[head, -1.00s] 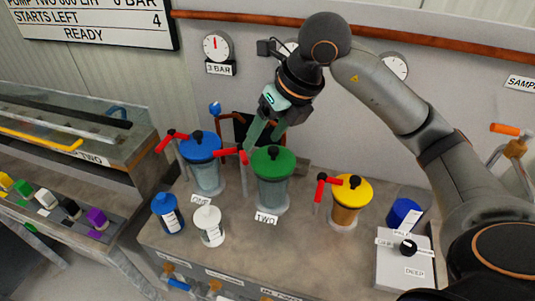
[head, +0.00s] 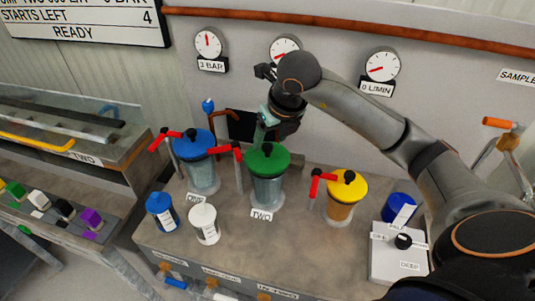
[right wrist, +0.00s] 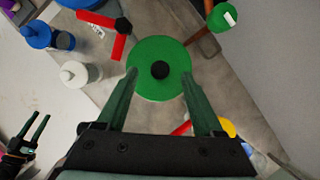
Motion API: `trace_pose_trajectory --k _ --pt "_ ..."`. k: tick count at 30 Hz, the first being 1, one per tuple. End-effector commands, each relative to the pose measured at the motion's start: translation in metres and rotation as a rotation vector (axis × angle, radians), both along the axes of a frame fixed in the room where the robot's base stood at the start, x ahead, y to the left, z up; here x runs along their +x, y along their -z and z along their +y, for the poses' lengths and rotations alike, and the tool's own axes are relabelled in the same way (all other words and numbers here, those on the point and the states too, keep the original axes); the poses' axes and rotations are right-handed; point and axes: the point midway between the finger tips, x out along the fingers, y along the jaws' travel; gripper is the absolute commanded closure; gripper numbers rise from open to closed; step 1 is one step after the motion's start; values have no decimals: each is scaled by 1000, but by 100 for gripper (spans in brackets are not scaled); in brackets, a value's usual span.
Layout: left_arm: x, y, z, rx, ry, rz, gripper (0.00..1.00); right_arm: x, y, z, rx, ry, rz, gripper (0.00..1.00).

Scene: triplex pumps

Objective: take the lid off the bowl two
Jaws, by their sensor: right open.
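Bowl two is a clear vessel (head: 267,190) with a round green lid (head: 285,162) and a black knob (head: 268,149) on top. It stands upright behind the label TWO, with the lid seated on it. My right gripper (head: 269,127) is pointing down just above and behind the lid. In the right wrist view, its two green fingers (right wrist: 160,73) are spread on either side of the black knob and hold nothing. Whether the fingertips touch the lid I cannot tell. My left gripper (right wrist: 37,124) shows at the left edge of the right wrist view, fingers apart and empty.
A blue-lidded vessel (head: 199,177) stands left of bowl two, a yellow-lidded one (head: 340,211) to the right. Red-handled taps (head: 228,152) stand beside the vessels. A blue bottle (head: 162,212) and a white bottle (head: 204,226) stand in front. Gauges hang on the wall behind.

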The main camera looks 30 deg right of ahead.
Motion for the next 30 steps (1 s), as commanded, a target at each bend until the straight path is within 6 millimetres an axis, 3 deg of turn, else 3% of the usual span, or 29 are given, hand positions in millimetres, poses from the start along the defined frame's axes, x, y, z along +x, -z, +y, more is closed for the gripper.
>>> trace_pose_trajectory --k 6,13,30 --pt "0 -4 0 0 0 0 50 9 22 0 -1 -1 1 31" --pt "0 -4 0 0 0 -1 50 9 23 0 -2 -1 -1 31" --pt "0 -4 0 0 0 -1 50 9 22 0 -2 -1 -1 94"
